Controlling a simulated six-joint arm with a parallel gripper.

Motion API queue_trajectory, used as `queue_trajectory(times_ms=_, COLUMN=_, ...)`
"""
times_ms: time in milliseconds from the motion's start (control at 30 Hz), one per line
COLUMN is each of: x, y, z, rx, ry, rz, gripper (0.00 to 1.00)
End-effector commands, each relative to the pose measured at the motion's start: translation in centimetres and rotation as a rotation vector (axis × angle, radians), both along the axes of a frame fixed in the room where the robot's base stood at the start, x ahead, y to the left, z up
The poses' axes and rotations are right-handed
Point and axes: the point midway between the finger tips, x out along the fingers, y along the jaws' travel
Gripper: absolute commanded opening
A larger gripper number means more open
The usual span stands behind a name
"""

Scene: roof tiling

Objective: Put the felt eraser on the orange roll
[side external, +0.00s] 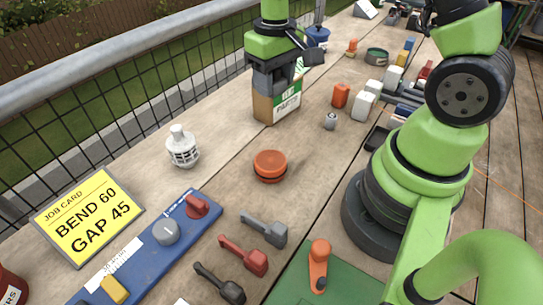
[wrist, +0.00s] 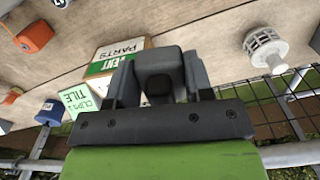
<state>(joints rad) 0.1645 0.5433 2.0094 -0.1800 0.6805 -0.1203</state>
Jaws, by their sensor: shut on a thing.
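The orange roll (side external: 270,166) is a flat, round orange disc lying on the wooden table in the middle of the side view; I do not make it out in the wrist view. My gripper (side external: 277,80) is above and behind it, in front of a cardboard box. In the wrist view my gripper (wrist: 160,88) is shut on a dark grey block, which appears to be the felt eraser (wrist: 160,70). The block is raised between the two fingers. In the side view the fingers mostly hide it.
The vent parts box (side external: 277,104) stands close under my gripper. A white vent cap (side external: 182,147) stands left of the roll. Table around the roll is clear.

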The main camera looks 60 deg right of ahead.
Motion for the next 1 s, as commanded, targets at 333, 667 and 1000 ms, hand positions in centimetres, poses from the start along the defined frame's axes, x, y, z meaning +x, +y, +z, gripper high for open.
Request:
queue_trajectory(times_ms=333, x=-5.3, y=7.5, z=0.6, rx=0.002, ry=0.0, rz=0.208, gripper=0.2)
queue_trajectory(times_ms=667, x=-5.8, y=7.8, z=-4.5, rx=0.001, ry=0.008, rz=0.216, gripper=0.2)
queue_trajectory(times_ms=1000, x=-5.7, y=7.7, z=-7.9, rx=0.001, ry=0.006, rz=0.216, gripper=0.2)
